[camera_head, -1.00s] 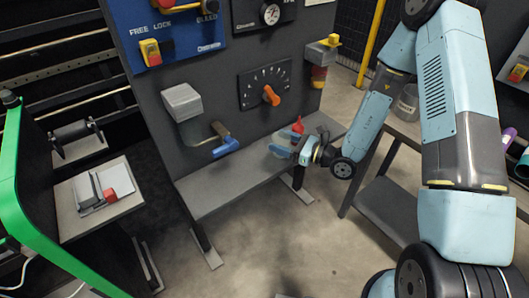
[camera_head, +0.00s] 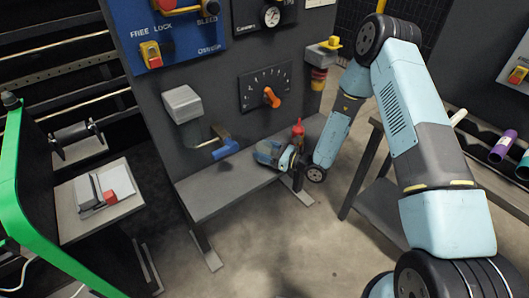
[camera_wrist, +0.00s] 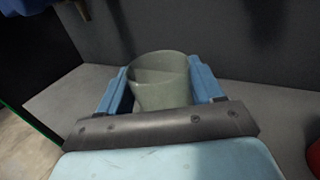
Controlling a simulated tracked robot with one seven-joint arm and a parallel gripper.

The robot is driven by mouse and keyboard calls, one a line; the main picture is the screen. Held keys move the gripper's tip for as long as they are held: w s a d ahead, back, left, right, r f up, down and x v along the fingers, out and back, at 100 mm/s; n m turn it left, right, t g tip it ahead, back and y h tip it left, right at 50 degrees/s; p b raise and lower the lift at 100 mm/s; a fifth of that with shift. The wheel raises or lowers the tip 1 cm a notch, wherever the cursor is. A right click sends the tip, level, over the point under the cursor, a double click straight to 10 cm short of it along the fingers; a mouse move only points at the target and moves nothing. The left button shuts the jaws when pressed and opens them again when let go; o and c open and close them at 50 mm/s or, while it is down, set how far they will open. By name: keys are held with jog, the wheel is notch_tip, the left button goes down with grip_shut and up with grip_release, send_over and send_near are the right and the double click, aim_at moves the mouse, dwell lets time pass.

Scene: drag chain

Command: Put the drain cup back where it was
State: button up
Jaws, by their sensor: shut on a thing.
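The drain cup (camera_wrist: 160,82) is a grey-green, see-through cup, seen in the wrist view between the two blue fingers of my gripper (camera_wrist: 159,88). My gripper is shut on it, one finger on each side, and the cup's open rim faces up. In the head view my gripper (camera_head: 266,152) is low at the right part of the grey shelf (camera_head: 215,190), under the panel. The cup is mostly hidden there by the gripper. I cannot tell whether its bottom touches the shelf.
A red bottle (camera_head: 298,131) stands on the shelf just right of my gripper. The dark panel (camera_head: 225,100) rises behind, with an orange-knobbed dial (camera_head: 271,97) and a blue-handled lever (camera_head: 225,148) at left. The shelf's left part is clear.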

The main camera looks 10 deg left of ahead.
jog(key=shift+f, duration=0.5)
jog(key=o, duration=1.1)
jog(key=shift+o, duration=0.2)
jog(key=v, duration=1.2)
jog(key=shift+r, duration=0.1)
